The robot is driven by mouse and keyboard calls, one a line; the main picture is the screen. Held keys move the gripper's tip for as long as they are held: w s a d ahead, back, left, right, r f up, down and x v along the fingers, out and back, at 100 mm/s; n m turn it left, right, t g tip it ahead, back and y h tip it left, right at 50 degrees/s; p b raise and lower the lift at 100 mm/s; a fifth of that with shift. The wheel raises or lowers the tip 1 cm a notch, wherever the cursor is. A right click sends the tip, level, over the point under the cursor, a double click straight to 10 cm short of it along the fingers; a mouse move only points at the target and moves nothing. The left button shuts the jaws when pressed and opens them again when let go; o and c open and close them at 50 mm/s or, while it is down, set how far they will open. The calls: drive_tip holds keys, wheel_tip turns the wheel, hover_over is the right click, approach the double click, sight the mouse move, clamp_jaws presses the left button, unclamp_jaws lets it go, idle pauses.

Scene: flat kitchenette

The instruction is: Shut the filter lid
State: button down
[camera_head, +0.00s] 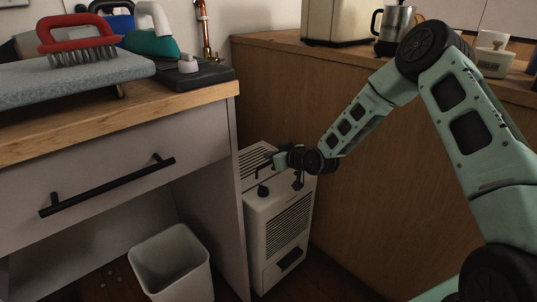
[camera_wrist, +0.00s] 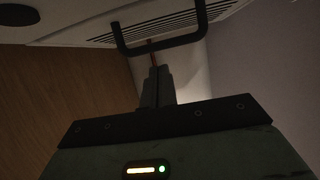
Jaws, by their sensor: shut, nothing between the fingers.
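A white floor appliance (camera_head: 279,235) with a slatted front stands in the gap between the drawer cabinet and the wooden counter. Its slatted top panel (camera_head: 256,158), seemingly the filter lid, is partly covered by my gripper; I cannot tell how far open it is. In the wrist view the white slatted panel (camera_wrist: 85,22) crosses the top, with a black bar handle (camera_wrist: 165,48) on it. My gripper (camera_head: 268,163) is over the appliance's top. Its fingers (camera_wrist: 156,72) are shut and empty, their tips just below the handle in the wrist view; contact is unclear.
A white bin (camera_head: 172,262) stands on the floor left of the appliance. The drawer cabinet (camera_head: 110,165) with a black handle is close on the left. The wooden counter side (camera_head: 385,185) is behind and right. A brush (camera_head: 78,42) lies on the left worktop.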

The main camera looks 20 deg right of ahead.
drive_tip(key=shift+s+d+f+b, duration=0.1)
drive_tip(key=shift+s+f+b, duration=0.15)
drive_tip(key=shift+f, duration=0.35)
drive_tip(key=shift+s+d+f+b, duration=0.1)
drive_tip(key=shift+s+f, duration=0.1)
drive_tip(key=shift+f, duration=0.4)
drive_tip(key=shift+s+d+f+b, duration=0.1)
drive_tip(key=shift+s+f+b, duration=0.15)
drive_tip(key=shift+f, duration=0.35)
drive_tip(key=r+p, duration=0.1)
drive_tip(key=r, duration=0.1)
drive_tip(key=w+r+p, duration=0.1)
drive_tip(key=r, duration=0.1)
drive_tip(key=r+p, duration=0.1)
drive_tip(key=r, duration=0.1)
drive_tip(key=shift+w+a+r, duration=0.1)
drive_tip(key=shift+w+a, duration=0.15)
drive_tip(key=shift+w, duration=0.05)
drive_tip(key=p, duration=0.1)
approach(275, 175)
drive_tip(key=r, duration=0.2)
drive_tip(key=w+r, duration=0.1)
drive_tip(key=r, duration=0.1)
drive_tip(key=shift+a+r, duration=0.1)
drive_tip(key=shift+a, duration=0.05)
